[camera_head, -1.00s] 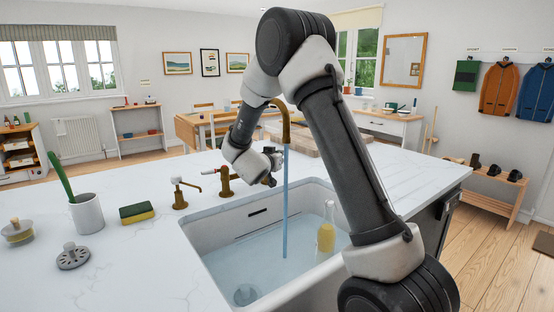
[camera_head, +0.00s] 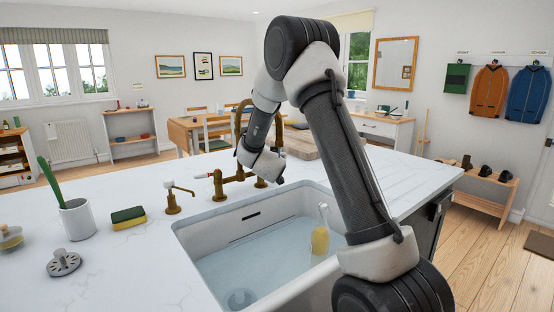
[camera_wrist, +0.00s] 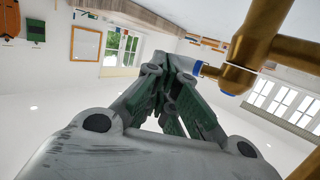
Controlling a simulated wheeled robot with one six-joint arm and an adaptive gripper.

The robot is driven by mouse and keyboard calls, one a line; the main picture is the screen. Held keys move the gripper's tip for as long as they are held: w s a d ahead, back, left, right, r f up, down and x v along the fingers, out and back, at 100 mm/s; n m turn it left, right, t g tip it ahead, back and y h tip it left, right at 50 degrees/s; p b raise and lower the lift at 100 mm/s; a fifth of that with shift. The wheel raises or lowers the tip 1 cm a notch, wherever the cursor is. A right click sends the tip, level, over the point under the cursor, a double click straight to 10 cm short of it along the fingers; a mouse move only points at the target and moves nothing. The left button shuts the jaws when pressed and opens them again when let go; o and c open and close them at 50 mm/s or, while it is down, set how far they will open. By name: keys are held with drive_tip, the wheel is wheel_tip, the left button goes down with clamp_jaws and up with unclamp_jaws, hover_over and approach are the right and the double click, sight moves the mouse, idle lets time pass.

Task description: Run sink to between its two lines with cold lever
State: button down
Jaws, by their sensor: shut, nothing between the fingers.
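The white sink (camera_head: 205,238) holds clear water (camera_head: 275,265). One thin dark line shows on its back wall, a little above the water; I cannot make out a second. The brass tap (camera_head: 232,178) stands behind the sink, and no stream falls from its spout. The cold lever, with a blue end (camera_wrist: 198,68), shows in the wrist view. My gripper (camera_wrist: 170,65) is shut and empty, with its fingertips close beside that lever; I cannot tell if they touch. In the head view my wrist partly hides the tap, and the cold lever cannot be made out.
A smaller brass fitting (camera_head: 174,200), a sponge (camera_head: 128,218), a cup with a green-handled brush (camera_head: 76,219) and a drain strainer (camera_head: 64,263) are on the counter to the left. A wooden board (camera_head: 303,143) lies behind the tap.

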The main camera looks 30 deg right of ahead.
drive_tip(key=shift+w+d, duration=0.15)
drive_tip(key=shift+w, duration=0.3)
idle(0.5)
drive_tip(key=shift+d, duration=0.1)
